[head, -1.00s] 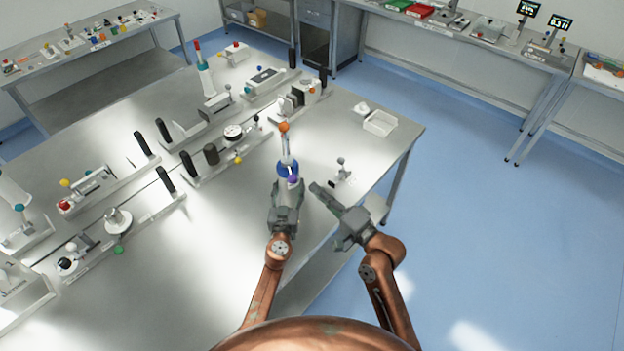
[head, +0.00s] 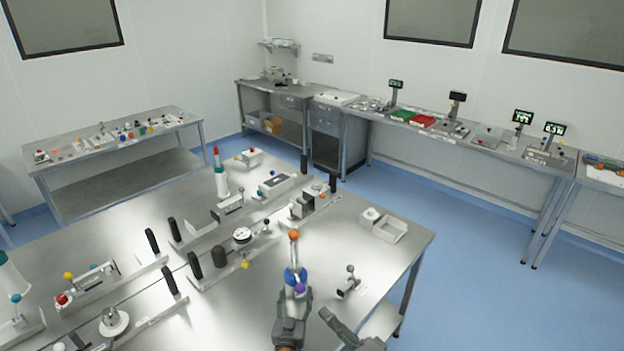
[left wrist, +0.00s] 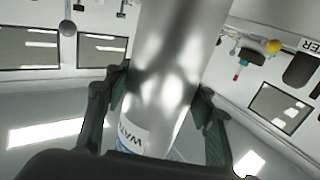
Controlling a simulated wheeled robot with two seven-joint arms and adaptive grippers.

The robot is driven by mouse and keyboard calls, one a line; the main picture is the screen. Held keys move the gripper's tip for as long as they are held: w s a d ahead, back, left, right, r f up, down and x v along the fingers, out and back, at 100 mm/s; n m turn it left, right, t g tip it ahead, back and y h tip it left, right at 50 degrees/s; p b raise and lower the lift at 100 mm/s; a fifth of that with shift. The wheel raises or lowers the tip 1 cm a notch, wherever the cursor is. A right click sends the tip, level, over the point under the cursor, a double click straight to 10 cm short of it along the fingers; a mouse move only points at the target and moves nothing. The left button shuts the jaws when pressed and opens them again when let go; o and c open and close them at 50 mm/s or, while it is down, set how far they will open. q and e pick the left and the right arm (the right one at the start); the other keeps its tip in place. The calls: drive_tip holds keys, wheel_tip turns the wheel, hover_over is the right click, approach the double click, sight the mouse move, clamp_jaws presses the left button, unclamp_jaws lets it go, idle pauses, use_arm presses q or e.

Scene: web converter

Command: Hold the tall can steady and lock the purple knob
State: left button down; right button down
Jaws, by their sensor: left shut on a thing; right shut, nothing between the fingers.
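The tall can (head: 294,256) stands upright on the near right part of the bench, a slim pale cylinder with an orange ball on top. A blue collar (head: 290,276) is around its lower part, with the purple knob (head: 300,288) on the near side. My left gripper (head: 292,298) is shut on the tall can from the near side. In the left wrist view the can's shiny metal body (left wrist: 168,70), with a partly hidden label, is between the fingers. My right gripper (head: 326,315) is shut and empty, right of and nearer than the purple knob, apart from it.
A small fixture with a grey ball (head: 349,281) stands to the right of the can. A white tray (head: 389,230) is near the bench's right edge. Rails with black handles (head: 174,229) and a dark cylinder (head: 220,256) stand to the left. Bare bench top surrounds the can.

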sight(296, 304)
use_arm(q)
drive_tip(key=shift+w+a, duration=0.1)
drive_tip(key=shift+a, duration=0.1)
drive_tip(key=c, duration=0.8)
unclamp_jaws()
drive_tip(key=shift+d+r, duration=0.1)
drive_tip(key=shift+r, duration=0.1)
drive_tip(key=s, duration=0.8)
drive_tip(key=shift+s+a, duration=0.1)
drive_tip(key=shift+a, duration=0.3)
drive_tip(key=shift+f, duration=0.1)
drive_tip(key=shift+w+d+f, duration=0.1)
drive_tip(key=shift+w+d, duration=0.1)
drive_tip(key=shift+w, duration=1.85)
drive_tip(key=shift+w+d+f, duration=0.1)
drive_tip(key=shift+w+d, duration=0.1)
drive_tip(key=shift+w, duration=1.85)
